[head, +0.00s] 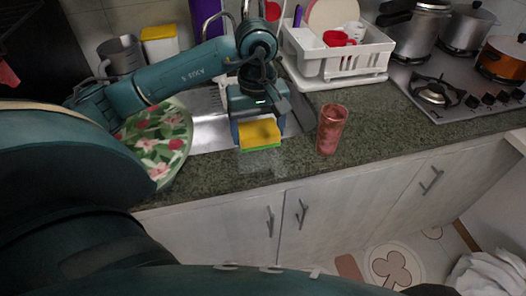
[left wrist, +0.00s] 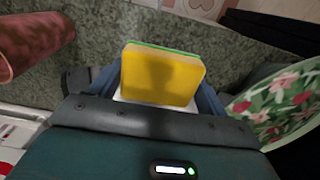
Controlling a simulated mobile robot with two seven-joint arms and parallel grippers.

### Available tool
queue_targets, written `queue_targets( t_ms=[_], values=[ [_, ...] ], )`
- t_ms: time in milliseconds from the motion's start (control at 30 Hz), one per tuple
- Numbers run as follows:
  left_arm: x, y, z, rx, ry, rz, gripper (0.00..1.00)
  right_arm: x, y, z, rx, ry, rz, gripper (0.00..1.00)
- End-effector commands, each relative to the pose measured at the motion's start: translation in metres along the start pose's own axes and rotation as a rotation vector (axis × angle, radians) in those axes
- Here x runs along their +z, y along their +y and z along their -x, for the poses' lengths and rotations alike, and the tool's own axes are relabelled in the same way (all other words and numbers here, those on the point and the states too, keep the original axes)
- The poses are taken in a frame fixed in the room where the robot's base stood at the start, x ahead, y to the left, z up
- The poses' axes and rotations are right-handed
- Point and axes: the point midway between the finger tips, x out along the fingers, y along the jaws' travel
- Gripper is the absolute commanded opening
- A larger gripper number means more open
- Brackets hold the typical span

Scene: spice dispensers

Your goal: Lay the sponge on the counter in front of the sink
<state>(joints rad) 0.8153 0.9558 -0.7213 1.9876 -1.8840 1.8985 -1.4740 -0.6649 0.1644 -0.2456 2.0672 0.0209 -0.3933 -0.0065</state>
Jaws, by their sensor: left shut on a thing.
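The sponge (head: 260,134) is yellow with a green layer underneath. My left gripper (head: 258,120) is shut on it, with the fingers pointing down at the counter's front strip. In the left wrist view the yellow face of the sponge (left wrist: 163,75) shows between the fingers of the gripper (left wrist: 160,92). The metal sink (head: 209,132) lies behind and to the left of the gripper, partly hidden by my arm. The green speckled counter (head: 222,172) runs in front of the sink. I cannot tell whether the sponge touches it. My right gripper is not in view.
A reddish cup (head: 331,130) stands on the counter just right of the gripper. A floral plate (head: 160,143) is on the left by the sink. A white dish rack (head: 345,62) stands behind. The stove (head: 455,85) with pots is at the right.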

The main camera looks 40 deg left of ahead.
Motion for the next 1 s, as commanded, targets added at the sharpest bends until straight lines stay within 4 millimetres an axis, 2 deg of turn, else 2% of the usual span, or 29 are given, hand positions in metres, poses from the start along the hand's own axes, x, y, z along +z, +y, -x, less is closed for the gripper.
queue_targets(
  t_ms=[100,367,533,933,967,1000],
  values=[
    [0.001,-0.001,-0.021,-0.003,-0.003,-0.003,0.55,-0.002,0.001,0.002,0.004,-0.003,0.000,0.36],
    [0.001,0.000,-0.044,-0.003,-0.001,-0.005,0.55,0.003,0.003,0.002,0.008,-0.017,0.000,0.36],
    [0.001,0.000,-0.068,-0.002,-0.002,-0.006,0.55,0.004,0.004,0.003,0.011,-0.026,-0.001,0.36],
    [0.001,0.000,-0.077,0.001,0.002,-0.007,0.55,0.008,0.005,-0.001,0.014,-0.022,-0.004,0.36],
    [0.001,0.000,-0.074,0.001,0.001,-0.007,0.79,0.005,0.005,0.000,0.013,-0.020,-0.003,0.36],
    [0.001,0.000,-0.074,0.001,0.001,-0.007,0.82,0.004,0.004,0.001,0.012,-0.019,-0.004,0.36]
  ],
)
